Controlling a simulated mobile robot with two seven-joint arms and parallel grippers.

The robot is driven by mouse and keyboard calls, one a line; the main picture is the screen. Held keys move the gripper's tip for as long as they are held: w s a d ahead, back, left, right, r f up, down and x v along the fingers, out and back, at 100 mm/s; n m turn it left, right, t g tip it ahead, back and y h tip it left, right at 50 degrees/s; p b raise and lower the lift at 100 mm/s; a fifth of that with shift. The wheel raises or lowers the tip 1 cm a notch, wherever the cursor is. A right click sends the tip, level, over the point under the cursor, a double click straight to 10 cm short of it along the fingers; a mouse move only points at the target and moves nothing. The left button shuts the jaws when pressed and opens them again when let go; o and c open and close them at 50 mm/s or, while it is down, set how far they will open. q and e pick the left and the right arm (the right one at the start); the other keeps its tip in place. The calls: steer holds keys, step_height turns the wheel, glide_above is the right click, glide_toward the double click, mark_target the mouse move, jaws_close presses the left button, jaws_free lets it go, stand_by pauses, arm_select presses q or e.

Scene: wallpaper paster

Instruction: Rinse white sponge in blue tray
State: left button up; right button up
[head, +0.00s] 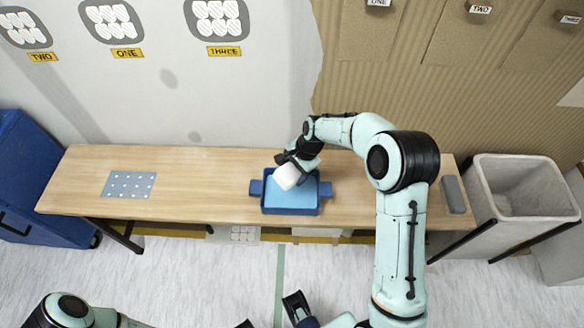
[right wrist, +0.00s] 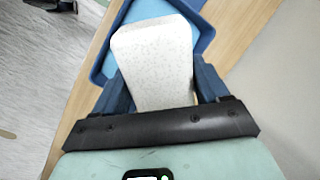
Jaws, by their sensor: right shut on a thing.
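The white sponge (head: 287,176) is a pale, speckled block held over the blue tray (head: 291,210). My right gripper (head: 298,160) is shut on the sponge, with a finger on each side of it. In the right wrist view the sponge (right wrist: 155,60) sticks out beyond the fingers, and the blue tray (right wrist: 108,60) lies behind it. The tray has side handles and a light blue inside. I cannot tell whether the sponge touches the tray's inside. My left arm shows only in part at the bottom edge, and its gripper's state is unclear.
The tray stands on a long wooden table (head: 210,185). A blue dotted sheet (head: 129,184) lies at the left, and a grey block (head: 453,194) at the right end. A grey bin (head: 520,185) stands beyond the right end.

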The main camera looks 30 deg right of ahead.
step_height(320, 180, down, 8)
steer(key=b, duration=0.4)
steer(key=shift+r+b, duration=0.2)
steer(key=shift+b, duration=0.1)
arm_select(q)
steer(key=shift+t, duration=0.4)
steer(key=f, duration=0.1)
steer(key=w+f, duration=0.2)
steer(key=f, duration=0.1)
steer(key=shift+f, duration=0.1)
arm_select(e)
steer(key=shift+f, duration=0.1)
arm_select(q)
steer(key=shift+s, duration=0.1)
arm_select(e)
steer(key=shift+f, duration=0.15)
steer(key=shift+f, duration=1.25)
steer(key=shift+f, duration=0.1)
